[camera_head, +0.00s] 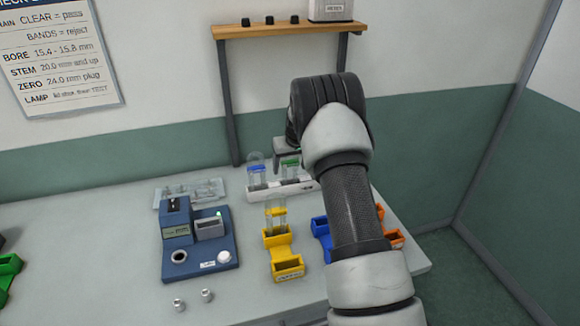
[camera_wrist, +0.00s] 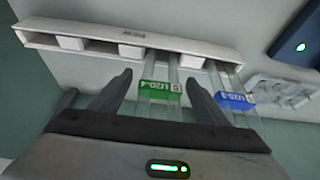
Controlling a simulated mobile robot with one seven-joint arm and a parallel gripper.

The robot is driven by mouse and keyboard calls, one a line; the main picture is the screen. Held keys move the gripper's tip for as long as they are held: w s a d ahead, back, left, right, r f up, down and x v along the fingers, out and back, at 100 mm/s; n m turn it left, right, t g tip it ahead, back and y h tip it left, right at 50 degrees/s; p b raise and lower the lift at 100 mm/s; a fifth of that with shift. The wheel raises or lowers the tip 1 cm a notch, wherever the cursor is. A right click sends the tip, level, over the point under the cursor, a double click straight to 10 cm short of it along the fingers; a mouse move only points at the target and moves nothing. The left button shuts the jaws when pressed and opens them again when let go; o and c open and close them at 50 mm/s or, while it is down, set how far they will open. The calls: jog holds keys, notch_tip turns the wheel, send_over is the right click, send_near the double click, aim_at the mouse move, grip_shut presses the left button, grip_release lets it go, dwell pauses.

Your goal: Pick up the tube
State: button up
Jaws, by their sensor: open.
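A clear tube with a green band (camera_wrist: 160,88) stands in the white rack (camera_wrist: 215,48) and lies between the fingers of my gripper (camera_wrist: 157,80) in the wrist view. The fingers are open, with a gap on each side of it. A clear tube with a blue band (camera_wrist: 236,98) stands in the same rack, outside the right finger. In the head view, the green-banded tube (camera_head: 291,164) and blue-banded tube (camera_head: 257,171) stand in the rack (camera_head: 302,187). My arm hides most of my gripper there.
A yellow holder (camera_head: 277,238) with a clear yellow-banded tube (camera_head: 275,212) stands in front of the rack. A blue device (camera_head: 200,248) and a clear tray (camera_head: 175,195) are to the left. Blue (camera_head: 321,228) and orange (camera_head: 394,238) holders are partly behind my arm. A shelf (camera_head: 285,29) hangs above.

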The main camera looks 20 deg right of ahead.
jog(key=c, duration=1.1)
jog(key=shift+r, duration=0.1)
jog(key=shift+c, duration=0.2)
